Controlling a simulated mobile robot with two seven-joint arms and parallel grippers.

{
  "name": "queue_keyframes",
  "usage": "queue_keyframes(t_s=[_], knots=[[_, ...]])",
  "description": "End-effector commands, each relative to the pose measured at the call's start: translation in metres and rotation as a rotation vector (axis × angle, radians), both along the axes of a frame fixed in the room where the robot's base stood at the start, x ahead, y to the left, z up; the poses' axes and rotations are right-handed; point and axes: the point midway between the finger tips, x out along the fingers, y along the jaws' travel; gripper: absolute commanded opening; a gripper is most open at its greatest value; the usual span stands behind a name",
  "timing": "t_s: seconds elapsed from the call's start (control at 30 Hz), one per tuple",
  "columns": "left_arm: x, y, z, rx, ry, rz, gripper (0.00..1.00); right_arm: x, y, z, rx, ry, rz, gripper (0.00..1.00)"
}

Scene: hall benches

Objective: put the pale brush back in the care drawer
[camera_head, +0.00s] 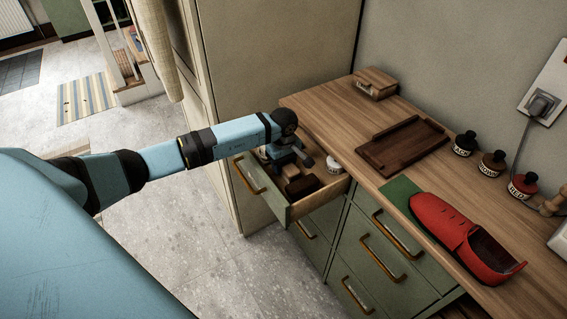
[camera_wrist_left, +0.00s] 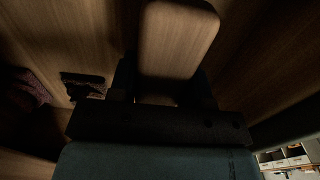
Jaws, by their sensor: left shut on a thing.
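The care drawer (camera_head: 322,196) is pulled open, a green-fronted drawer with pale wooden walls and a brass handle. My left gripper (camera_head: 293,166) is down inside it. In the left wrist view the left gripper (camera_wrist_left: 165,88) is shut on a rounded wooden piece, which looks like the back of the pale brush (camera_wrist_left: 178,42). Its bristles are hidden there, and in the head view the gripper mostly hides it. I cannot tell whether it touches the drawer floor. A dark brown thing (camera_head: 302,187) lies in the drawer near the front. My right gripper is not in view.
White-labelled tins (camera_head: 334,166) are in the drawer. A tall cabinet (camera_head: 270,60) rises behind the drawer.

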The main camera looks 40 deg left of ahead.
Motion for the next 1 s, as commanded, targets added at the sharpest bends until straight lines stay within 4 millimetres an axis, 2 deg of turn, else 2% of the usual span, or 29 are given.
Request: queue_keyframes(t_s=[0.07,0.1,0.2,0.47,0.6,1.0], knots=[[0.0,0.0,-0.004,0.001,-0.001,0.0,0.25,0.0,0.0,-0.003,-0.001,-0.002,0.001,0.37],[0.0,0.0,-0.003,0.001,-0.001,0.0,0.51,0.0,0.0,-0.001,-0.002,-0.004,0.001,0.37],[0.0,0.0,-0.002,0.0,0.0,0.0,0.7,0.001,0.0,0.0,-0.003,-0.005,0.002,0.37],[0.0,0.0,-0.001,0.0,0.0,0.0,0.7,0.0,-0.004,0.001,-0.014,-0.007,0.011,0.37],[0.001,0.001,0.008,0.001,-0.002,0.0,0.7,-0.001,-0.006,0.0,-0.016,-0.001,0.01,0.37],[0.0,0.001,0.09,0.001,-0.003,0.0,0.7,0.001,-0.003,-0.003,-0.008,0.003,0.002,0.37]])
